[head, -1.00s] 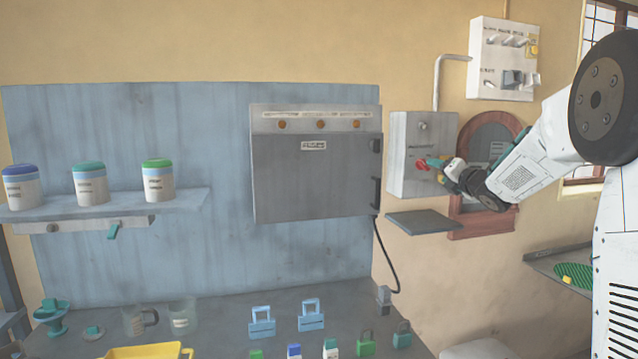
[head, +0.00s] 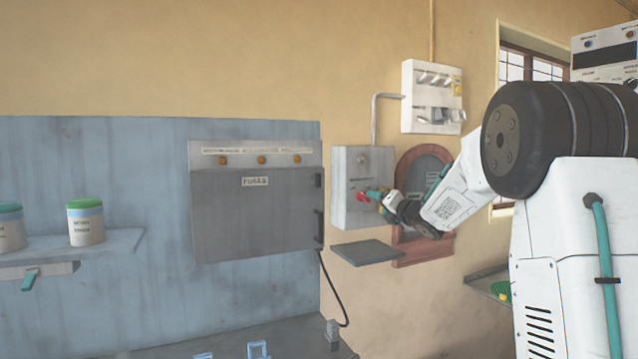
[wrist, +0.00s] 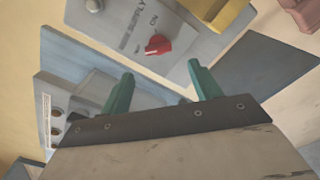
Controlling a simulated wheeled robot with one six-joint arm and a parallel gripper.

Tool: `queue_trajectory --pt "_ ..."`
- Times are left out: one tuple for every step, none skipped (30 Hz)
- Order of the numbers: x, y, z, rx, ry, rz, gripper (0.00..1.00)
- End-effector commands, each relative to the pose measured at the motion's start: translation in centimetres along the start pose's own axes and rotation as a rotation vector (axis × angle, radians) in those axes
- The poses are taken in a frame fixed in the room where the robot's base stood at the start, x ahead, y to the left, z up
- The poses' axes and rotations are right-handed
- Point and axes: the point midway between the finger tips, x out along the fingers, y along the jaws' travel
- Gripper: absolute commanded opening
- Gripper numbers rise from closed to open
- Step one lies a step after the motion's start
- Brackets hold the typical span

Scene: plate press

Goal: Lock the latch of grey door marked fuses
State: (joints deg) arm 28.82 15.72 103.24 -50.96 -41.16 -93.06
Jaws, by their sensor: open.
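The grey door (head: 250,215) marked FUSES is on a cabinet on the blue-grey back panel and looks closed. Dark fittings, one of them a handle-like piece (head: 319,226), sit along its right edge; I cannot tell the latch's state. My gripper (head: 376,194) is to the right of the door, in front of a grey switch box (head: 349,165). In the wrist view my gripper (wrist: 158,85) has its two green fingers spread apart with nothing between them. A red knob (wrist: 158,44) on the switch box lies just beyond the fingertips.
A dark small shelf (head: 366,253) juts out below the switch box. A white hook panel (head: 432,97) hangs above right, and a brown-framed arched board (head: 428,170) is behind my arm. A black cable (head: 335,290) hangs below the cabinet. The space before the door is clear.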

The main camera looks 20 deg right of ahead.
Motion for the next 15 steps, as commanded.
queue_trajectory --pt "0.0 0.0 0.0 0.0 0.0 0.0 0.6" --pt "0.0 0.0 0.0 0.001 0.0 0.0 0.52" --pt "0.0 0.1 -0.1 0.01 0.0 0.003 0.4" --pt "0.0 0.3 -0.2 0.026 -0.001 0.006 0.33" --pt "0.0 0.6 -0.4 0.053 -0.002 0.012 0.33" --pt "0.0 1.2 -0.7 0.107 -0.004 0.023 0.33" --pt "0.1 1.7 -1.0 0.161 -0.006 0.034 0.33" --pt "0.0 2.3 -1.4 0.229 -0.008 0.047 0.33" --pt "0.0 3.4 -2.0 0.339 -0.009 0.069 0.33" --pt "0.0 4.2 -2.5 0.432 -0.01 0.087 0.33" --pt "-0.1 5.2 -3.0 0.534 -0.01 0.108 0.33" --pt "-0.3 6.4 -3.7 0.679 -0.007 0.136 0.33" --pt "-0.5 7.3 -4.2 0.791 -0.004 0.159 0.33" --pt "-0.6 8.2 -4.7 0.902 0.001 0.18 0.33" --pt "-0.9 9.3 -5.3 1.051 0.009 0.21 0.33"
